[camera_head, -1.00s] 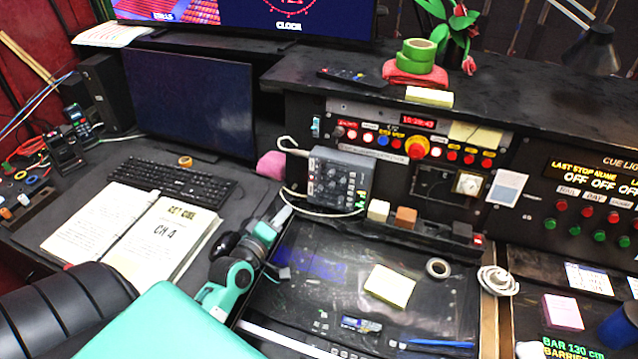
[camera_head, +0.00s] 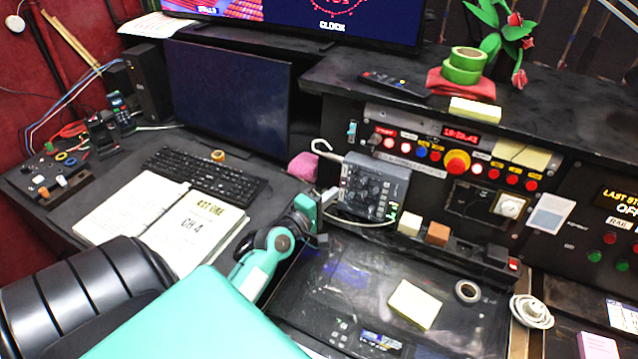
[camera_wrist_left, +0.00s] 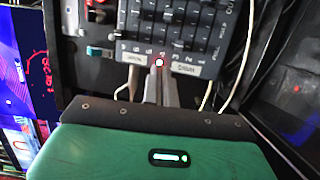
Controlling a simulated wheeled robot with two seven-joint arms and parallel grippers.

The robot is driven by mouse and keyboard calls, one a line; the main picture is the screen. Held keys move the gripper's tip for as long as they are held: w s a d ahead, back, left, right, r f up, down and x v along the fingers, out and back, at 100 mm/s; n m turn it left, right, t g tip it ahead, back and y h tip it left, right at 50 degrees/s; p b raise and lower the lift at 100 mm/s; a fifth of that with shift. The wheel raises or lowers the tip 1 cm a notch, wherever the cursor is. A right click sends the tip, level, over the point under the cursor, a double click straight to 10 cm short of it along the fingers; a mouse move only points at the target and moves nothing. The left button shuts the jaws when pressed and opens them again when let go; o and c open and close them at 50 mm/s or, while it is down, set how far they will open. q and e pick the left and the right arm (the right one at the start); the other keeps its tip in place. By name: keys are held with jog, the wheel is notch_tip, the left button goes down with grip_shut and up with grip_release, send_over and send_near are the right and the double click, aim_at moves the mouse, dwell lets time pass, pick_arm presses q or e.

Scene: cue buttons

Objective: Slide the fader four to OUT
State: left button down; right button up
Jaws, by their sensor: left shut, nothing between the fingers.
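The grey fader box (camera_head: 372,187) stands against the front of the raised console in the head view. In the left wrist view the fader box (camera_wrist_left: 175,30) fills the top, with dark slots, small knobs, a row of numbers and a FULL mark. My left gripper (camera_head: 327,198) is at the box's lower left side in the head view. In the wrist view my left gripper (camera_wrist_left: 160,80) is shut and empty, its tips by the number row near 4. A red glowing spot shows at the tips. Fader four's exact position is unclear; the fingers partly cover that area. My right gripper is out of view.
A white cable (camera_head: 328,150) loops around the box's left side and below it. A pink lump (camera_head: 302,167) lies left of the box. White (camera_head: 410,222) and orange (camera_head: 437,233) blocks stand to its right. An open script book (camera_head: 165,215) and keyboard (camera_head: 205,178) lie left.

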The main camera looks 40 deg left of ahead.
aim_at(361, 188)
pick_arm(q)
jog(key=w+d+p, duration=0.1)
jog(key=w+d, duration=0.1)
jog(key=d, duration=0.1)
jog(key=shift+w, duration=0.35)
jog(key=shift+d, duration=0.45)
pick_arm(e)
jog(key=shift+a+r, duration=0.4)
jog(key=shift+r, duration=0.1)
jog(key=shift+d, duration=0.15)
pick_arm(q)
jog(key=shift+w+d, duration=0.1)
jog(key=shift+d, duration=0.05)
jog(key=d, duration=0.1)
jog(key=d+p, duration=0.1)
jog(key=d, duration=0.1)
jog(key=shift+w, duration=0.35)
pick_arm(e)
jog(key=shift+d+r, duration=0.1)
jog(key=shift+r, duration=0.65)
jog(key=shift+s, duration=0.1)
